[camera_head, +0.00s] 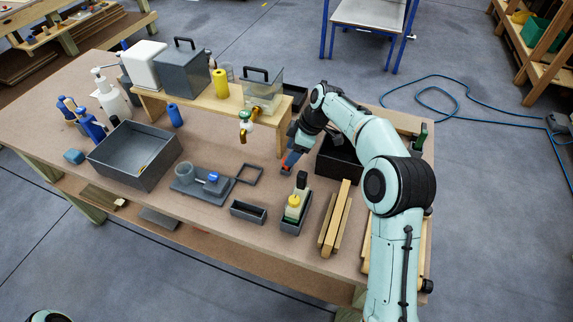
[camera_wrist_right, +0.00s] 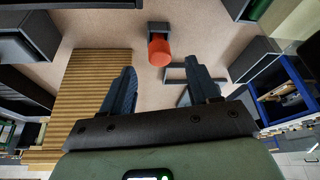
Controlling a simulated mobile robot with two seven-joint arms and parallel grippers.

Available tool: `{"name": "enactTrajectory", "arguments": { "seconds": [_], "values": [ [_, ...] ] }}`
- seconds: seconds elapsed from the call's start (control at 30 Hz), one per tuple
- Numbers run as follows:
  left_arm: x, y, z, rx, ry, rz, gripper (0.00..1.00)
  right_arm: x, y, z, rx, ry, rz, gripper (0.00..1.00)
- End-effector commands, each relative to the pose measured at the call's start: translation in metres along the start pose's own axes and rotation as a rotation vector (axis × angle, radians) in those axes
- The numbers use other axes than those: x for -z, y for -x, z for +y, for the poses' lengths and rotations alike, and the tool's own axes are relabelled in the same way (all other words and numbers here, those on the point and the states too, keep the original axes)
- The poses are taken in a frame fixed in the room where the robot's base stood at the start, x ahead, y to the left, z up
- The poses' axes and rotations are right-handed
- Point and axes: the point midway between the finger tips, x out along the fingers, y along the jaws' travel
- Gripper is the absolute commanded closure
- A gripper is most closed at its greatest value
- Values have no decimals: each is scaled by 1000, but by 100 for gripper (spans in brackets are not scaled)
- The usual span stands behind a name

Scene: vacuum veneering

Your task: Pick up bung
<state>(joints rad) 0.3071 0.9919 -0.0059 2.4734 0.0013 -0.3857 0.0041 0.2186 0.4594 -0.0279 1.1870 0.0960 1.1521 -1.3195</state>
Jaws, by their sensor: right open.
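An orange-red bung (camera_wrist_right: 160,52), with a dark grey block at its far end, shows in the right wrist view just beyond the fingertips. In the head view a small red spot (camera_head: 286,168) at my right gripper's tip looks like the same bung, mostly hidden by the gripper. My right gripper (camera_head: 290,161) reaches down over the table, right of the shelf's front. In the right wrist view its two dark blue fingers (camera_wrist_right: 159,72) are spread, with nothing between them. The bung lines up with the gap. I cannot tell the exact height between them. My left gripper is out of view.
The wooden shelf (camera_head: 205,103) with a clear lidded box stands left of my right gripper. A black bin (camera_head: 338,160) is close on its right. Bare table (camera_head: 235,150) lies left.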

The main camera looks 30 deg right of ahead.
Motion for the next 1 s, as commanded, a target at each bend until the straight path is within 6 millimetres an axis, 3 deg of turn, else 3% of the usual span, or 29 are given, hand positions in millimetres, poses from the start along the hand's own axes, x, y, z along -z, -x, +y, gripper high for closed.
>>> {"name": "enactTrajectory", "arguments": {
  "seconds": [0.3,0.6,0.63,0.8,1.0],
  "values": [
    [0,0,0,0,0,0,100,-1,-44,-1,3,0,-1,39],
    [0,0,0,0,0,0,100,-1,-50,0,1,0,0,39],
    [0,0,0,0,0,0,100,-1,-50,0,1,0,0,46],
    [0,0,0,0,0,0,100,-1,-49,0,1,0,0,98],
    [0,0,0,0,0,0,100,-1,-49,0,1,0,0,98]
  ]
}}
